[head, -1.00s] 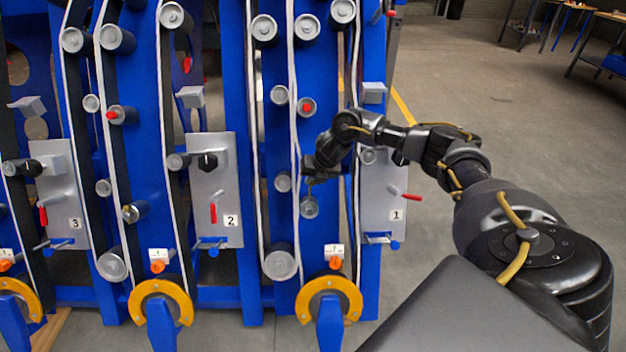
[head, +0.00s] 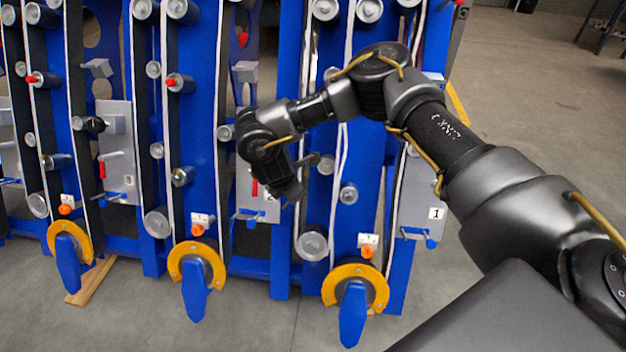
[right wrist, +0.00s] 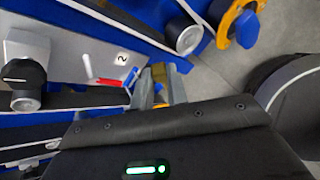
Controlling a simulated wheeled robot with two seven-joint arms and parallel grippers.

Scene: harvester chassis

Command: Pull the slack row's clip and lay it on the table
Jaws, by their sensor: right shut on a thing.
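My right gripper (head: 288,190) hangs in front of plate 2 (head: 243,190), with its fingers pointing down. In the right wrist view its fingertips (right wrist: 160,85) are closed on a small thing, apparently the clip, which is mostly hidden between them. Row 1 has a wavy, slack white belt (head: 341,150). Its lower small roller (head: 348,194) shows no yellowish clip, while the matching rollers of the rows to the left carry one (head: 182,176) (head: 49,162). My left gripper is out of view.
Plate 1 (head: 421,205) stands right of row 1. Yellow rings with blue paddles (head: 352,312) stick out low in front. Red levers and blue-handled pins (head: 252,218) project from the plates. A bench (head: 604,30) stands far back right. The floor on the right is clear.

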